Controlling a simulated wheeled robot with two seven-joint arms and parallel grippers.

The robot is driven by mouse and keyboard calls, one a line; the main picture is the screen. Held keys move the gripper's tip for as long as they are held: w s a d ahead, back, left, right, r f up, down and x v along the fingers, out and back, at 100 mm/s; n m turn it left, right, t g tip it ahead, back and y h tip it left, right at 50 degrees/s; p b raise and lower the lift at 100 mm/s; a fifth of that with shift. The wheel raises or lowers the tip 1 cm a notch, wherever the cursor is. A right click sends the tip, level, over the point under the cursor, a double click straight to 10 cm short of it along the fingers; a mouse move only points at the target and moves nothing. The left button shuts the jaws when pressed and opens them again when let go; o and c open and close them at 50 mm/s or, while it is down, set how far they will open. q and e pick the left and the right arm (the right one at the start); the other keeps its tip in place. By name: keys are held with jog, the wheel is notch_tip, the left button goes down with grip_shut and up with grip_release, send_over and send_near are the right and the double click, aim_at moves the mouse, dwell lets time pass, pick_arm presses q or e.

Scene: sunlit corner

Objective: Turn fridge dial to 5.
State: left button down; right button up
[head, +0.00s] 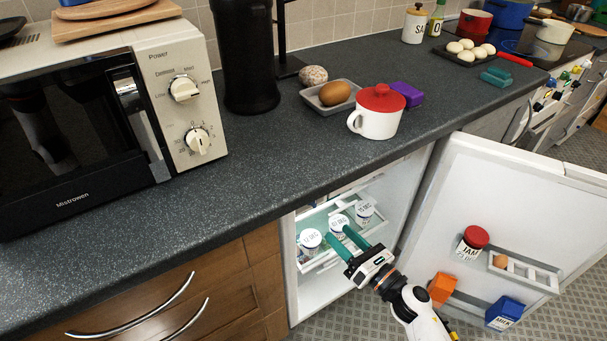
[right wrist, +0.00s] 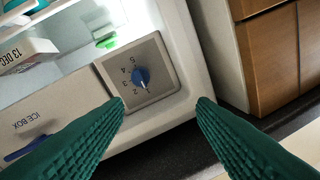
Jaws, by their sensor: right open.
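The fridge dial (right wrist: 141,77) is a blue knob on a grey square plate with the numbers 1 to 5, in the right wrist view. The knob's long axis runs between the 5 and the 1–2 side; I cannot tell which end is the pointer. My right gripper (head: 341,238) reaches into the open fridge (head: 318,298) in the head view. In the right wrist view its green fingers (right wrist: 162,102) are apart and empty, with the dial beyond their tips, left of centre. The dial is not made out in the head view. My left gripper is not in view.
The fridge door (head: 510,195) stands open at the right, holding a red-lidded jar (head: 472,243), an orange carton (head: 441,288) and a blue carton (head: 504,313). White pots (head: 310,241) stand on the fridge shelf near my fingers. The worktop (head: 240,190) overhangs the fridge.

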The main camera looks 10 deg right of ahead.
aim_at(316, 204)
jog(key=shift+n+g+h, duration=0.3)
jog(key=shift+n+h, duration=0.6)
jog(key=x, duration=0.4)
jog(key=d+p+x, duration=0.1)
jog(key=x, duration=0.3)
jog(key=p+x, duration=0.1)
jog(key=x, duration=0.3)
jog(key=shift+w+d+f, duration=0.25)
jog(key=shift+w+f, duration=0.1)
jog(key=shift+w, duration=0.15)
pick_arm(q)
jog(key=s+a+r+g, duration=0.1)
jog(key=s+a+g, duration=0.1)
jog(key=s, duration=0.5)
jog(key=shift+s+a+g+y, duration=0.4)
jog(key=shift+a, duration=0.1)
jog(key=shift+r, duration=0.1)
pick_arm(e)
jog(key=c, duration=1)
